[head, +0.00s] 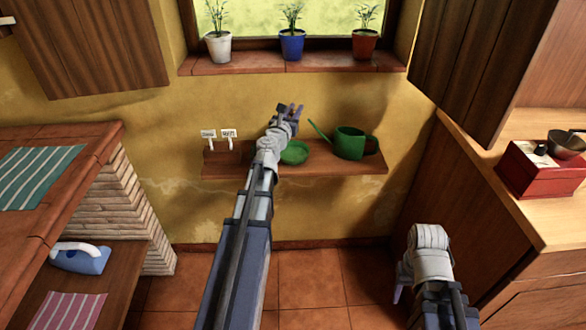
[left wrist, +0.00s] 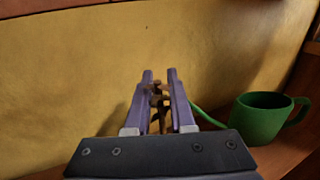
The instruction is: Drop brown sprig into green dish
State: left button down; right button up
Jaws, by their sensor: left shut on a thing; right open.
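The green dish (head: 295,153) sits on the wooden wall shelf, partly covered by my left arm in the head view. My left gripper (head: 293,111) is above and slightly behind the dish, close to the wall. In the left wrist view, my left gripper (left wrist: 159,90) is shut on the brown sprig (left wrist: 157,100), which shows between its two purple fingers. The dish cannot be made out in the left wrist view. My right gripper (head: 400,285) is low at the right, over the floor, away from the shelf; it is open.
A green watering can (head: 350,143) stands right of the dish on the shelf (head: 235,165); it also shows in the left wrist view (left wrist: 258,120). Labelled hooks (head: 228,137) are at the shelf's left. Potted plants line the windowsill (head: 265,63) above.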

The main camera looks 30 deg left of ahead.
pick_arm(q)
jog(key=shift+s+a+f+y+b, duration=0.15)
jog(key=shift+a+f+b, duration=0.05)
jog(key=shift+a+f, duration=0.2)
jog(key=shift+s+a+f+y+b, duration=0.1)
jog(key=shift+a+f+y+b, duration=0.15)
jog(key=shift+f, duration=0.25)
pick_arm(e)
jog(key=shift+f, duration=0.95)
pick_arm(q)
notch_tip(320, 180, down, 6)
jog(key=b, duration=0.6)
pick_arm(e)
notch_tip(320, 180, down, 6)
pick_arm(q)
jog(key=c, duration=0.7)
grip_release()
